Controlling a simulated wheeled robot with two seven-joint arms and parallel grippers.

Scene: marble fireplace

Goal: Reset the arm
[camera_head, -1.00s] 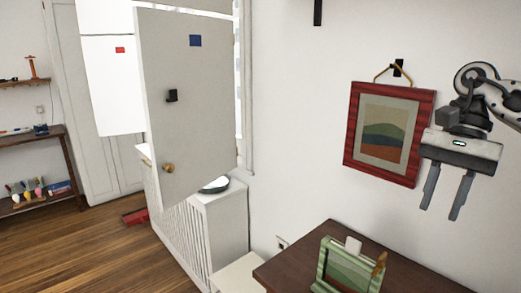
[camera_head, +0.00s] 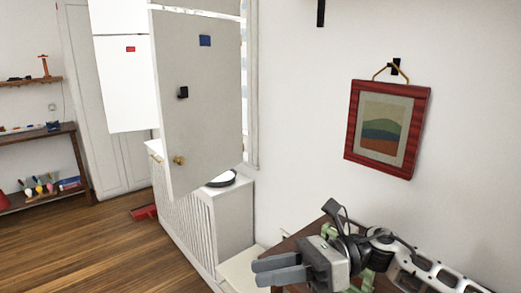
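My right gripper (camera_head: 277,270) is low in the head view, at the right of the middle. It points left over the dark wooden table (camera_head: 306,236) and covers much of its top. Its two grey fingers lie close together in this view, and I cannot tell whether there is a gap between them. Nothing shows between the fingertips. My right arm comes in from the lower right edge. My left gripper is not in view. A red-framed picture (camera_head: 388,128) hangs on the wall by a cord from a black hook, clear of the gripper.
A green object (camera_head: 366,278) on the table is mostly hidden behind my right gripper. An open white cabinet door (camera_head: 205,110) stands left of the middle above a slatted white radiator cover (camera_head: 190,225). Shelves (camera_head: 40,140) with small items stand far left.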

